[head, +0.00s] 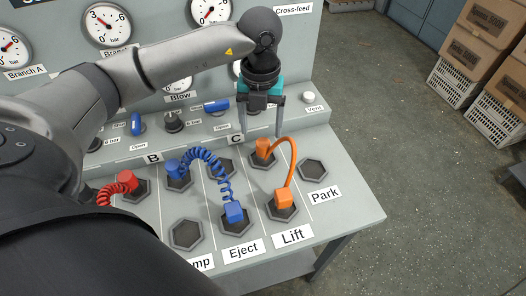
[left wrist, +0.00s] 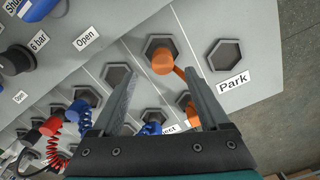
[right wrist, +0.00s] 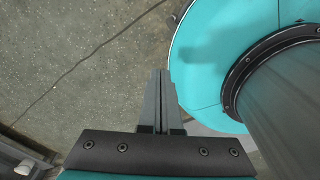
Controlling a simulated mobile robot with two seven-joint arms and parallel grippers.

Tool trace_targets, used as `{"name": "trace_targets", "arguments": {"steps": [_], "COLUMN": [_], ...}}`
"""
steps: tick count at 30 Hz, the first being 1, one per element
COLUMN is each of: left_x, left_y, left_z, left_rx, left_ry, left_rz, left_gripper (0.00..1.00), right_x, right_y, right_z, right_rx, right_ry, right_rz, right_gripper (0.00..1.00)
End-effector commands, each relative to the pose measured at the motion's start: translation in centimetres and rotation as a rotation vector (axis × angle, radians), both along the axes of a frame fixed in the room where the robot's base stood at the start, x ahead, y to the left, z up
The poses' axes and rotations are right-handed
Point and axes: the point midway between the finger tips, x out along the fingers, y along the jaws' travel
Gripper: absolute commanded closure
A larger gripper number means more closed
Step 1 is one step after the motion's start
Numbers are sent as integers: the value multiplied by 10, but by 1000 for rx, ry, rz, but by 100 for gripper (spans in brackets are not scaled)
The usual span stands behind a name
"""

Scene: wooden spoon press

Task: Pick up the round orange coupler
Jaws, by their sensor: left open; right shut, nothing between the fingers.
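The round orange coupler (head: 263,148) sits in a hexagonal socket in the row below the "C" label, and it also shows in the left wrist view (left wrist: 163,63). An orange hose joins it to a square orange coupler (head: 285,199) in the socket above the "Lift" label. My left gripper (head: 261,132) is open and points down just above the round coupler. In the left wrist view the coupler shows between its two fingertips (left wrist: 160,76), with no contact visible. My right gripper (right wrist: 160,75) is shut and empty, away from the panel, with floor behind it.
A coiled blue hose (head: 207,159) with blue couplers lies just left of the orange one. A red coupler (head: 127,180) is farther left. An empty "Park" socket (head: 313,169) is at the right. Gauges and a raised control ledge with a white vent knob (head: 309,97) stand behind.

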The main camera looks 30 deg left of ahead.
Motion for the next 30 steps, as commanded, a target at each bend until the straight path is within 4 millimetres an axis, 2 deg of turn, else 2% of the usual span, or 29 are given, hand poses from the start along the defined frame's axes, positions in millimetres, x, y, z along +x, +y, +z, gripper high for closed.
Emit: {"name": "trace_targets", "arguments": {"steps": [8, 16, 24, 30], "left_x": [0, 1, 2, 2], "left_y": [-1, -4, -4, -4], "left_z": [-17, -57, -61, -60], "left_rx": [0, 1, 0, 0], "left_ry": [0, 1, -1, -1], "left_rz": [0, 0, -1, 0], "left_gripper": [22, 22, 22, 43], "right_x": [21, 27, 32, 31], "right_y": [-4, -5, -8, -8], "right_z": [-2, -12, -12, -11], "right_rx": [-3, -4, -7, -7], "right_ry": [-37, -45, -53, -53], "right_rz": [-3, -7, -7, -7], "right_gripper": [100, 100, 100, 100]}}
